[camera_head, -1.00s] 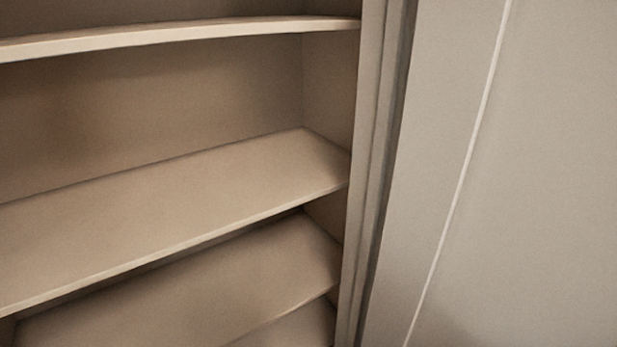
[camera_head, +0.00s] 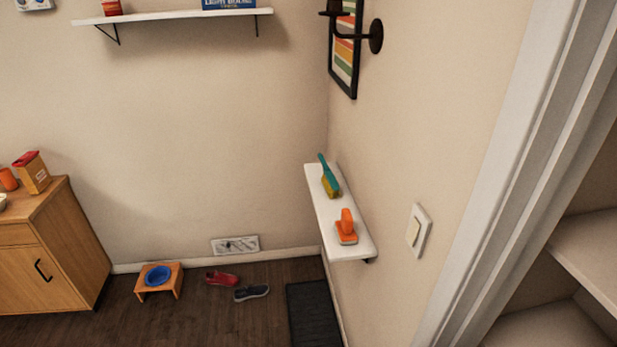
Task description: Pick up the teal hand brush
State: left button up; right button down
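The teal hand brush (camera_head: 329,177) lies on a small white wall shelf (camera_head: 333,226) on the right-hand wall, toward the shelf's far end. Its teal handle points away and its bristles look yellowish. Neither of my grippers shows in the head view.
A wooden cabinet (camera_head: 48,255) stands at the left. A small wooden stand with a blue bowl (camera_head: 158,276), shoes (camera_head: 252,293) and a dark mat (camera_head: 314,313) are on the floor. A white door frame (camera_head: 510,160) and shelved recess are at right. Middle floor is mostly open.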

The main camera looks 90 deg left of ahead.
aim_at(329, 175)
jog(key=u, duration=3.2)
